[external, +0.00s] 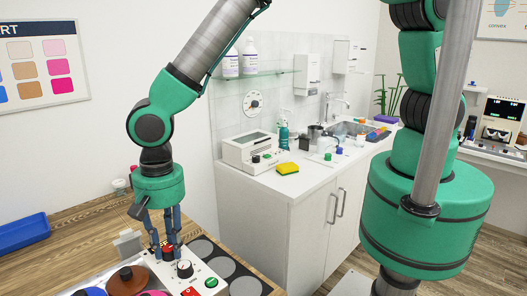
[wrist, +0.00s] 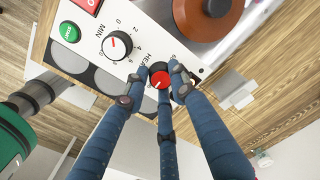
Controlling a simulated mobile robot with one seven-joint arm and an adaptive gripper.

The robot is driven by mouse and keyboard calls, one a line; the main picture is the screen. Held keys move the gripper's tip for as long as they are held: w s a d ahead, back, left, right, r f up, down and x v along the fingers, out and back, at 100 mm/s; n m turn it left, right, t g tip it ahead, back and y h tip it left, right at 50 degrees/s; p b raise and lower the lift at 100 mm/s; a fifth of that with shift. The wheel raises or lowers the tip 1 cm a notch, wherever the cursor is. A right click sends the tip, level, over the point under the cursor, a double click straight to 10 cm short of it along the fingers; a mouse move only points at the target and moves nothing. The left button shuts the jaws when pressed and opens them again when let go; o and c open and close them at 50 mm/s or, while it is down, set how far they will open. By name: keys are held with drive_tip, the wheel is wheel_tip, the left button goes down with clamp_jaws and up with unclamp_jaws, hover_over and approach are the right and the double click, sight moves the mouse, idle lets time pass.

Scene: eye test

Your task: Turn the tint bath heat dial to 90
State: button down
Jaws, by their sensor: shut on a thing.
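The tint bath's white control panel (external: 216,268) is at the bottom of the external view; it also shows in the wrist view (wrist: 132,72). The heat dial (wrist: 160,77) is a round red-topped knob with a dark rim, beside the partly covered lettering "HEA". My gripper (wrist: 160,82) has its blue fingers closed around this dial. In the external view my gripper (external: 167,247) reaches straight down onto the red dial (external: 168,251). A small light mark shows on the dial, but I cannot read its setting. A "60" shows beside it; other scale numbers are hidden by my fingers.
A black timer knob (wrist: 118,45) marked MIN, a green button (wrist: 69,32) and a red switch (external: 190,291) share the panel. A brown lid (external: 127,281) is close by on the bath. A blue tray (external: 22,232) lies on the wooden counter at left.

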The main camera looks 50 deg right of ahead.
sight(171, 248)
drive_tip(key=shift+s, duration=0.1)
drive_tip(key=c, duration=1.4)
unclamp_jaws()
drive_tip(key=shift+c, duration=0.2)
drive_tip(key=shift+r, duration=0.1)
drive_tip(key=shift+r, duration=0.2)
wheel_tip(171, 248, up, 11)
drive_tip(key=shift+d+r, duration=0.2)
